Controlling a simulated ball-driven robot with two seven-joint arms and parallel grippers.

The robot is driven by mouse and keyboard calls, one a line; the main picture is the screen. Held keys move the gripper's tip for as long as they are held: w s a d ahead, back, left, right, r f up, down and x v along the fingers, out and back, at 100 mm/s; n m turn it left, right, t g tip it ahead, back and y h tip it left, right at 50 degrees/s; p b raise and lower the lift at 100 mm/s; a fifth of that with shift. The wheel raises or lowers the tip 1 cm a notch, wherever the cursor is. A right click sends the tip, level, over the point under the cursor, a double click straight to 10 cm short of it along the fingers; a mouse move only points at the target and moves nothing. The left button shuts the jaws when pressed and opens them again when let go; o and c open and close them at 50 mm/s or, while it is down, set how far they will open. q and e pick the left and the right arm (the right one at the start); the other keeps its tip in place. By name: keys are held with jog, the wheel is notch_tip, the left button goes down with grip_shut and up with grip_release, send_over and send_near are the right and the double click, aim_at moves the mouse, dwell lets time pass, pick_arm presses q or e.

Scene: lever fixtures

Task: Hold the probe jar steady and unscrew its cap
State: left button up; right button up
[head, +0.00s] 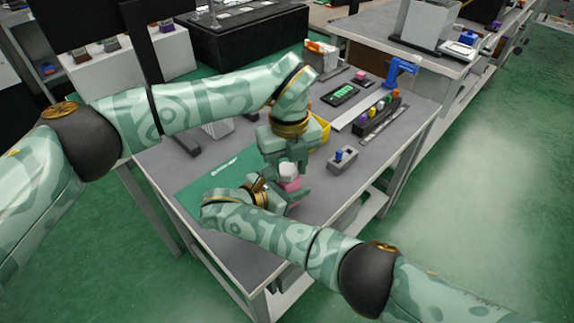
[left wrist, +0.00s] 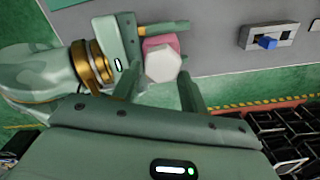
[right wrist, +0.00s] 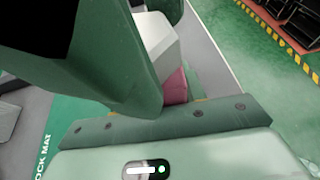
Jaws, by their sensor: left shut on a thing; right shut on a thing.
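The probe jar has a pink body (head: 291,184) and a white faceted cap (head: 288,169). It is held above the table near the green mat's right edge. My left gripper (head: 286,161) reaches down from above and is shut on the cap. In the left wrist view the white cap (left wrist: 163,64) lies between its fingers, with the pink body (left wrist: 156,42) partly hidden behind. My right gripper (head: 288,190) comes in from the side, below the left, and is shut on the pink body. In the right wrist view the cap (right wrist: 154,34) and body (right wrist: 176,86) are partly covered by green gripper parts.
A grey fixture with a blue knob (head: 341,159) stands to the right on the table. Behind are a yellow bin (head: 321,131), a row of coloured knobs (head: 379,111), a green-screen device (head: 340,95) and a blue clamp (head: 400,71). The green mat (head: 197,196) is largely bare.

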aim_at(282, 169)
pick_arm(q)
jog(key=o, duration=1.1)
jog(key=shift+r, duration=0.1)
jog(key=shift+r, duration=1.45)
jog(key=m, duration=0.4)
jog(key=shift+a, duration=0.2)
jog(key=m, duration=0.4)
jog(key=shift+a+m, duration=0.25)
jog(key=shift+m, duration=0.15)
jog(key=m, duration=0.4)
jog(key=shift+w+a+m, duration=0.15)
jog(key=shift+m, duration=0.15)
jog(key=m, duration=0.5)
jog(key=shift+w+a, duration=0.1)
jog(key=shift+w, duration=0.1)
